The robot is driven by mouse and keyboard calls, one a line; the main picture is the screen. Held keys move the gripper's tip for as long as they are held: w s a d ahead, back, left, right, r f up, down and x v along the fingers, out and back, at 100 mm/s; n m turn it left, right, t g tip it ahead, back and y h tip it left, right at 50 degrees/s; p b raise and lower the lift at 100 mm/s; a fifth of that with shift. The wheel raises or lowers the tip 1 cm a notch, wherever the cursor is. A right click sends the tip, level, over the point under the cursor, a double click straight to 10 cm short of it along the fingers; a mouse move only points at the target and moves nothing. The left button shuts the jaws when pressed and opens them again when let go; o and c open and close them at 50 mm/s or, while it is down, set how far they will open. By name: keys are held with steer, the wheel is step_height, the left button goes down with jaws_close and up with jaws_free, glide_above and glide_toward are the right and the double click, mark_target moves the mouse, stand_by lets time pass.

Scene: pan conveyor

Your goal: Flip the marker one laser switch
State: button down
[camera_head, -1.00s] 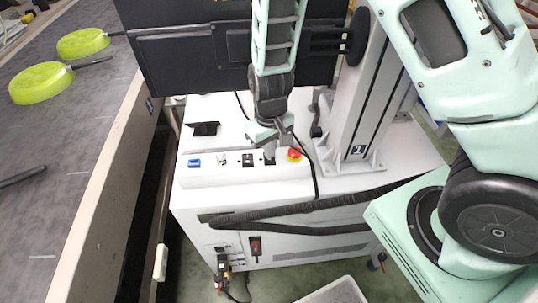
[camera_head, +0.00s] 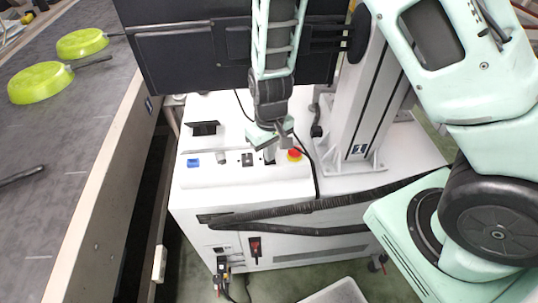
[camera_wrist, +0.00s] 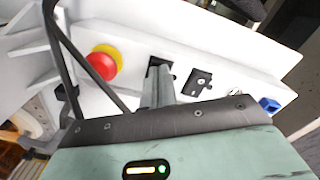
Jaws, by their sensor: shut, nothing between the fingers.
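The control panel on the white machine holds a row of controls. A black switch (camera_head: 248,159) shows in the head view and in the wrist view (camera_wrist: 197,82). Another black switch (camera_wrist: 160,62) lies right at my fingertips, next to the red emergency button (camera_head: 294,155), which also shows in the wrist view (camera_wrist: 104,63). My gripper (camera_head: 269,160) is shut and empty, pointing down at this second switch and partly hiding it. Its fingers also show in the wrist view (camera_wrist: 157,78). I cannot tell whether they touch it. No label for marker one is readable.
A silver knob (camera_head: 222,160) and a blue connector (camera_head: 193,163) sit left on the panel. A grey column (camera_head: 362,110) stands right of my gripper, and a dark screen (camera_head: 190,50) behind. A conveyor (camera_head: 75,150) with green pans (camera_head: 40,83) runs at left.

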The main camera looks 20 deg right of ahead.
steer(key=shift+f, duration=0.15)
step_height(320, 180, up, 7)
steer(key=p, duration=0.6)
stand_by(0.3)
stand_by(0.5)
steer(key=s+a+r+n+y, duration=0.2)
steer(key=s+a+r, duration=0.55)
steer(key=r, duration=0.35)
steer(key=s+d+r+n+h, duration=0.1)
steer(key=s+r+n, duration=0.2)
steer(key=s+r, duration=0.5)
steer(key=s, duration=0.4)
steer(key=shift+s+r, duration=0.3)
